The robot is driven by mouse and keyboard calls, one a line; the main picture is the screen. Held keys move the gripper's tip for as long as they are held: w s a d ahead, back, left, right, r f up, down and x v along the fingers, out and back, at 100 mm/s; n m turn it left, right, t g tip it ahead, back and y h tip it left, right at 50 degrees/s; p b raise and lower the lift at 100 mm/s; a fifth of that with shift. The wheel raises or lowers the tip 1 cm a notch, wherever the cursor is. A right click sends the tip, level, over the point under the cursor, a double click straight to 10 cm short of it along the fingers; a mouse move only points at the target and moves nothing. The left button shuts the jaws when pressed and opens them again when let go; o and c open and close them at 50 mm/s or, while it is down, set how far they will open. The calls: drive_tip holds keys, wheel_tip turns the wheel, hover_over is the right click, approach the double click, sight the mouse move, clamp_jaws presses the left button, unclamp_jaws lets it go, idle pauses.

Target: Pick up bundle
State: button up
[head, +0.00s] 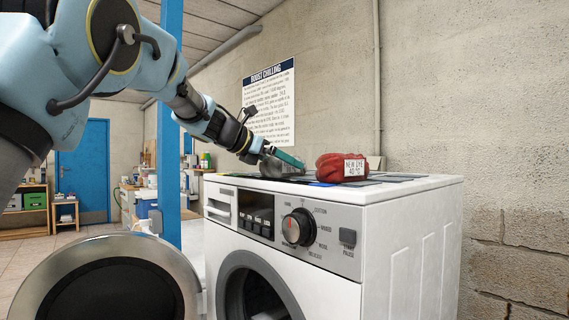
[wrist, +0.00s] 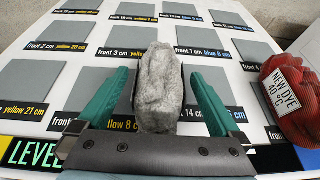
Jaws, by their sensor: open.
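A grey, rough-looking bundle (wrist: 160,88) lies on the washing machine's top between the two teal fingers of my gripper (wrist: 158,78). The fingers are open, one on each side, with a visible gap to the bundle at the tips. In the head view the grey bundle (head: 279,169) is partly hidden by my gripper (head: 287,158). A red bundle (head: 341,166) with a white tag reading "NEW DYE 40 °C" sits to the right on the same top. It also shows at the right edge of the wrist view (wrist: 298,112), clear of my fingers.
The white washing machine (head: 415,235) carries a top with several grey squares labelled in centimetres. A "LEVEL" strip (wrist: 32,153) runs along the near left. Its round door (head: 105,285) stands open at the front. A blue post (head: 170,110) is at the left, a wall behind.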

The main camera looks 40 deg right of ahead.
drive_tip(key=shift+d+f, duration=0.15)
drive_tip(key=shift+d, duration=0.2)
drive_tip(key=shift+c, duration=0.2)
drive_tip(key=c, duration=1.5)
